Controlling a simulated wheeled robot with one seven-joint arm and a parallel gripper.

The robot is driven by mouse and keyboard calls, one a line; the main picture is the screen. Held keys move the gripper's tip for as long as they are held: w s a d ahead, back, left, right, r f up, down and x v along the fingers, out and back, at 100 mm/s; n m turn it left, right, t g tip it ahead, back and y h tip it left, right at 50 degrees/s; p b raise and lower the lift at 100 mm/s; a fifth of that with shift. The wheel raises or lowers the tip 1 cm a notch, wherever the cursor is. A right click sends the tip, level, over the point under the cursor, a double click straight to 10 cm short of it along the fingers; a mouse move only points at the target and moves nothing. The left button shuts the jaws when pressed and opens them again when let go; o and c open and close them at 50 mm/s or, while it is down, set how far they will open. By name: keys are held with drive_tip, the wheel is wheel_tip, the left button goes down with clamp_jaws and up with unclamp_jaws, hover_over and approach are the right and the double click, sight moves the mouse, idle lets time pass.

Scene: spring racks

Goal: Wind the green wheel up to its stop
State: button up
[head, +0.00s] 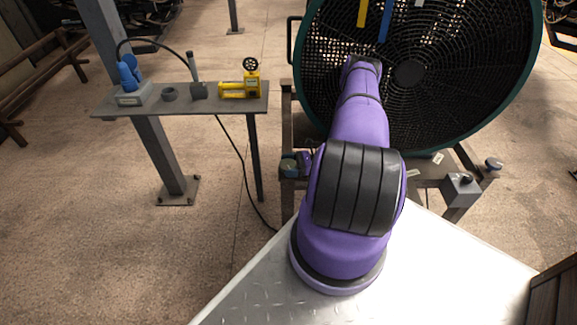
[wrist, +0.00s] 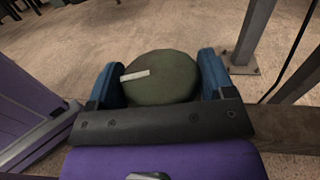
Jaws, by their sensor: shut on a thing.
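The green wheel (wrist: 162,78) is a dull green round disc with a pale bar mark on its face, left of its middle. In the wrist view the two blue fingers of my gripper (wrist: 160,82) stand against its left and right sides, shut on it. The near edge of the wheel is hidden behind the dark gripper body. In the head view my purple arm reaches forward and hides most of this spot. A bit of my gripper (head: 298,163) shows left of the arm, at the rack's left end.
A large fan (head: 440,60) with a green rim stands behind my arm. A grey box (head: 460,189) and a round knob (head: 494,163) sit at right. A narrow table (head: 185,105) with tools and a steel post (head: 150,130) stand left. A cable hangs to the floor.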

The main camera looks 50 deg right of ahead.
idle(0.4)
drive_tip(key=o, duration=0.9)
drive_tip(key=shift+d, duration=0.1)
drive_tip(key=shift+v, duration=3.75)
